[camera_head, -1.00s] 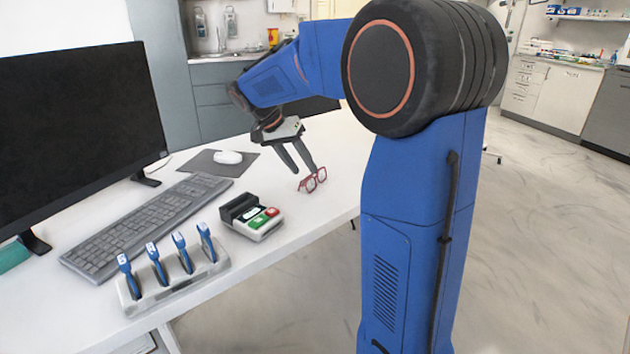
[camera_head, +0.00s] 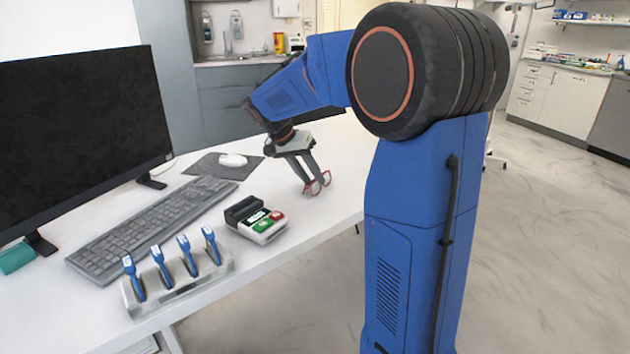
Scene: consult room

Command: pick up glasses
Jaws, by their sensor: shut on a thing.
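The red-framed glasses (camera_head: 318,184) are on the white desk near its right edge, in the middle of the head view. My gripper (camera_head: 306,181) reaches down from above, with both fingertips at the glasses. Its fingers are close together at their tips and shut on the glasses. The fingers hide part of the frame. The glasses are at the desk surface; I cannot tell whether they still touch it.
A card terminal (camera_head: 256,220) with red and green keys stands left of the glasses. A rack (camera_head: 178,288) of blue-handled tools and a monitor (camera_head: 80,135) stand left. Desk around the glasses is clear.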

